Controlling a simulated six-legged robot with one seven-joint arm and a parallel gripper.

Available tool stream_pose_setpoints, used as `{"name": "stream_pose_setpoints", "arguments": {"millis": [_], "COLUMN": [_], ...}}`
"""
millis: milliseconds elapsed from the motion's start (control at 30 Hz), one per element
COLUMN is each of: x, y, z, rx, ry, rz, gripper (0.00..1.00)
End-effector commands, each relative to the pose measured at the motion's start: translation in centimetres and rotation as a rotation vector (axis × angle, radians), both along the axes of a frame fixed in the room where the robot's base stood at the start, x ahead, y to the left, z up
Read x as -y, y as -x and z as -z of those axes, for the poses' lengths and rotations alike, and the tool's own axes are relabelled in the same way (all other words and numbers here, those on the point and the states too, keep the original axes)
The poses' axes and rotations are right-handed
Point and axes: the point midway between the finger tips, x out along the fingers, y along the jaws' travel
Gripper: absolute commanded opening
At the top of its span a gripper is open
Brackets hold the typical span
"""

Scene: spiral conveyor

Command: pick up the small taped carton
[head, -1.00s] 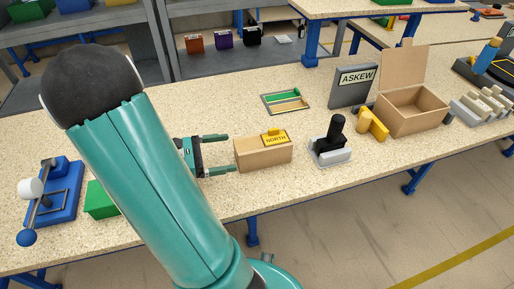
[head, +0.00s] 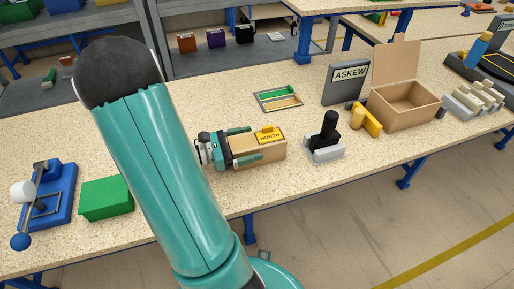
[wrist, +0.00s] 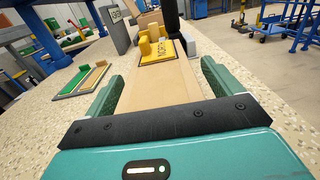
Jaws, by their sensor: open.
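The small taped carton (head: 262,154) is a tan box lying on the speckled bench, with a yellow NORTH plate (head: 269,136) on its top. My gripper (head: 250,146) is open around its left end, one green finger along the far side and one along the near side. In the wrist view the carton (wrist: 160,90) runs away from the palm between the two fingers (wrist: 162,88). Gaps show beside the fingers there; whether either touches the carton is hard to tell.
A black-handled tool on a grey base (head: 325,150) stands just right of the carton. Beyond are a yellow block (head: 366,119), an ASKEW sign (head: 346,84) and an open cardboard box (head: 404,105). A green box (head: 105,198) stands left. A flat tray (head: 277,100) lies behind.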

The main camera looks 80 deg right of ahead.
Motion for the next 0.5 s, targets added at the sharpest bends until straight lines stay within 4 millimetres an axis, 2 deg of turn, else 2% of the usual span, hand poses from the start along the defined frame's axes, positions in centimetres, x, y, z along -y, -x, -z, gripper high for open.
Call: {"name": "stream_pose_setpoints", "arguments": {"millis": [67,367,500], "x": [0.00,-0.01,0.01], "y": [-0.02,-0.04,-0.05], "z": [-0.01,-0.01,-0.05], "rx": [0.000,0.000,0.000], "ry": [0.000,0.000,0.001], "rz": [0.000,0.000,0.000], "gripper": [0.89,0.30,0.30]}}
